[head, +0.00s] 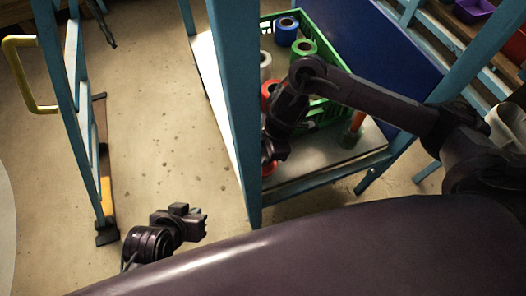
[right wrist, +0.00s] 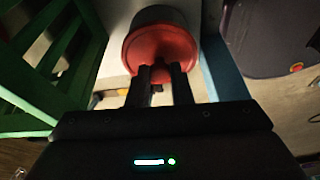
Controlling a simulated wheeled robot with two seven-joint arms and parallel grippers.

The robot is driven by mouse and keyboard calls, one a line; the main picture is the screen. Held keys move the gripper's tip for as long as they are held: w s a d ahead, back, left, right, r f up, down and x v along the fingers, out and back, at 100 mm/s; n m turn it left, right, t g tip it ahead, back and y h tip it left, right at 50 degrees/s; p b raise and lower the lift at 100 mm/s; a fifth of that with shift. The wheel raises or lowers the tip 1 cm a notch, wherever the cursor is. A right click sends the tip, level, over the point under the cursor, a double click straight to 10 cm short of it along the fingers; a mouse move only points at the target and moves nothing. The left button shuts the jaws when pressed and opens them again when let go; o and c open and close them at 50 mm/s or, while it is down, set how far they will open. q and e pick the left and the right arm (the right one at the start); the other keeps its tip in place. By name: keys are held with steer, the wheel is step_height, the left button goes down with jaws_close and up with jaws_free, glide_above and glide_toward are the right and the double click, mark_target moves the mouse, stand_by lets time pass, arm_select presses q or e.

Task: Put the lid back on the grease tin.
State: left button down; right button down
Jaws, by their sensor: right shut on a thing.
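In the right wrist view a round red lid (right wrist: 163,47) with a small knob faces the camera. My right gripper (right wrist: 160,76) is shut on the knob, one dark finger on each side. A grey, rounded body, seemingly the grease tin (right wrist: 160,14), shows directly beyond the lid. I cannot tell whether the lid is seated on it or only in front of it. In the head view my right gripper (head: 274,150) is low beside the blue post, with a bit of red below it; the tin is hidden there. My left gripper (head: 190,221) is empty, above the floor, far from the tin.
A green crate (head: 322,112) with blue, green, white and red spools stands on the grey shelf (head: 330,165). An orange and green item (head: 352,130) stands at the crate's right. The blue post (head: 236,110) rises close to my right gripper. Open floor lies left of it.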

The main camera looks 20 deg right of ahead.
steer(key=shift+p, duration=0.4)
stand_by(0.4)
steer(key=shift+f, duration=0.15)
stand_by(1.1)
steer(key=shift+p, duration=0.65)
steer(key=c, duration=0.7)
jaws_free()
steer(key=shift+c, duration=0.2)
